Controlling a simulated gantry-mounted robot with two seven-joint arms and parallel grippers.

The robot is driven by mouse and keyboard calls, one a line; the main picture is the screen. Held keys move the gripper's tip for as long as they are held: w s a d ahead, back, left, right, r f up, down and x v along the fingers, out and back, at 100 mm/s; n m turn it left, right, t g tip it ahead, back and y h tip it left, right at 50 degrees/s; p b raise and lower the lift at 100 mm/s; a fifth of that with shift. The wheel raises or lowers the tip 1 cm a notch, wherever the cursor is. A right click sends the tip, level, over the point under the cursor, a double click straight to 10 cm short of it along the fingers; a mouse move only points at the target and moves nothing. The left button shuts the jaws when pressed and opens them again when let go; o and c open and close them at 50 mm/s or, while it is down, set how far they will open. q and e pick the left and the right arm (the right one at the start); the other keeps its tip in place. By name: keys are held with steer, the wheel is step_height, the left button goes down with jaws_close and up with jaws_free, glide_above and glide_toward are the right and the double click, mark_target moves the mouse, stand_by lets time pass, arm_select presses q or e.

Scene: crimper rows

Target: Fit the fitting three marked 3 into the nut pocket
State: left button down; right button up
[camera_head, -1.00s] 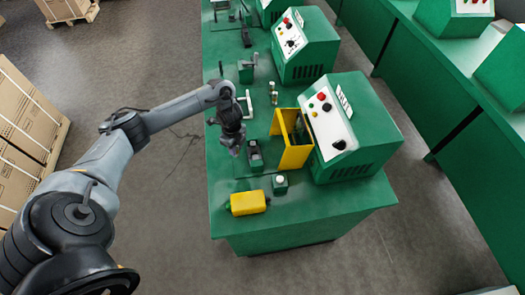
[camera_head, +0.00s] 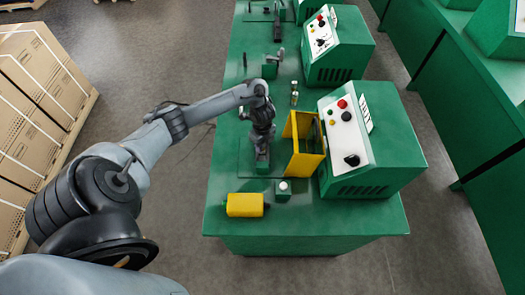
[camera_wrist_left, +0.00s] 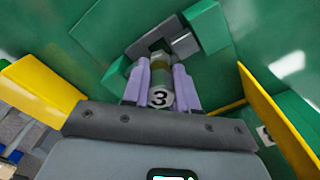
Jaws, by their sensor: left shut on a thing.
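The fitting marked 3 (camera_wrist_left: 160,97) is between the two purple fingers of my left gripper (camera_wrist_left: 160,78) in the left wrist view, its number facing the camera. The gripper is shut on it. Just beyond the fitting are grey blocks (camera_wrist_left: 184,45) on a green surface, which look like the nut pocket's fixture. I cannot tell whether the fitting touches them. In the head view my left gripper (camera_head: 262,150) points down over a small green base (camera_head: 262,168), and it hides the fitting and the pocket. My right gripper is not in view.
A yellow guard (camera_head: 303,145) stands close right of my gripper, before the green control box (camera_head: 372,150). Small upright parts (camera_head: 294,95) stand farther back.

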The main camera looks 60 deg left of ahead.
arm_select(q)
steer(key=shift+f+b, duration=0.3)
steer(key=shift+f, duration=0.4)
step_height(320, 180, down, 2)
steer(key=shift+f, duration=0.1)
steer(key=c, duration=0.9)
jaws_free()
